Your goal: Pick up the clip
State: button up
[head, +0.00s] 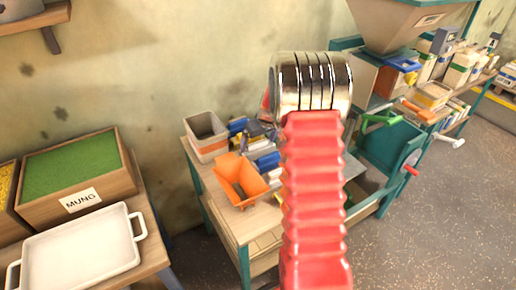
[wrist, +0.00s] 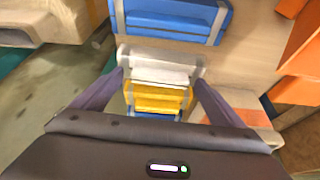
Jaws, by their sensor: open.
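In the wrist view my gripper (wrist: 160,76) is open, pointing at a wooden tabletop. Its two dark fingers stand on either side of a row of coloured blocks with grey ends. A white block (wrist: 158,68) lies between the fingertips, with a yellow block (wrist: 157,97) nearer my palm and part of a blue one below that. A larger blue block (wrist: 178,18) lies beyond the fingertips. I cannot tell which of these is the clip, or whether the fingers touch anything.
In the head view the wooden workbench (head: 243,222) holds an orange bucket (head: 238,178) and a grey bin (head: 206,136). A hopper machine stands behind on the right. A white tray (head: 84,252) and a MUNG box (head: 75,175) are at left.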

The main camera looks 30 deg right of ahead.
aim_at(258, 144)
jog(key=shift+c, duration=0.2)
jog(key=c, duration=1.1)
jog(key=shift+r, duration=0.15)
notch_tip(258, 144, up, 10)
dwell(0.7)
